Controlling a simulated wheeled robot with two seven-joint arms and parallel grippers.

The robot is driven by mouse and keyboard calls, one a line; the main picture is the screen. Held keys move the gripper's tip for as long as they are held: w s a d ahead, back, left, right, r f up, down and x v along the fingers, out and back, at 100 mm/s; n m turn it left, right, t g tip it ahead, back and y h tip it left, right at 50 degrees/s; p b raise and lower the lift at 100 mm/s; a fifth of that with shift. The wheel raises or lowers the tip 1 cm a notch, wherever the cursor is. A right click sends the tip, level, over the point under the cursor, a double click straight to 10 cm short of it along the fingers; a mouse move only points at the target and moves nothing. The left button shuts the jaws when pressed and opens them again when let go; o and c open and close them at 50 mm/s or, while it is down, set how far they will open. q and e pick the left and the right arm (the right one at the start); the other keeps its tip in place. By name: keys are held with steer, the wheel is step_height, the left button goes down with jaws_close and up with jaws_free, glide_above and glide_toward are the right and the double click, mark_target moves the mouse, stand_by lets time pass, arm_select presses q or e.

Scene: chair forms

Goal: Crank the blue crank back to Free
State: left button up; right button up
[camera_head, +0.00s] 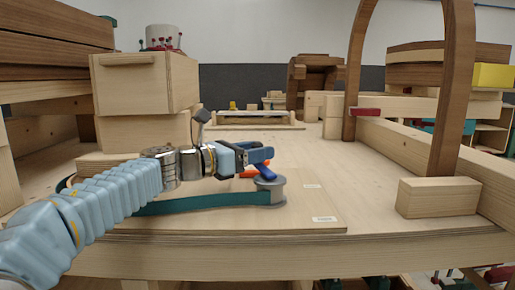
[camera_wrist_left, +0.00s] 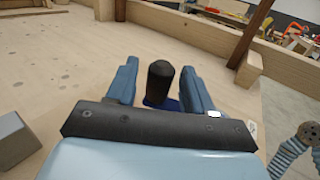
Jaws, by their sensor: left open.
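The blue crank (camera_head: 265,172) sits on a round grey drum (camera_head: 271,190) near the board's front edge. A teal strap (camera_head: 200,205) runs left from the drum. An orange piece (camera_head: 249,171) shows beside the crank. My left gripper (camera_head: 262,154) is over the crank. In the left wrist view the open left gripper (camera_wrist_left: 158,68) has its fingers on either side of the crank's black knob (camera_wrist_left: 160,82), with gaps visible on both sides. Part of the blue crank arm (camera_wrist_left: 168,104) shows beneath the knob. The right gripper is not seen.
White labels lie on the board, one by the drum (camera_head: 313,186) and one at the front (camera_head: 325,219). A wooden block (camera_head: 438,197) and curved wooden form (camera_head: 455,100) stand at right. A wooden box (camera_head: 145,83) stands at left. The board's middle is clear.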

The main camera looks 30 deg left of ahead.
arm_select(q)
steer(key=shift+w+d, duration=0.15)
steer(key=shift+w, duration=0.25)
steer(key=shift+f, duration=0.1)
jaws_close()
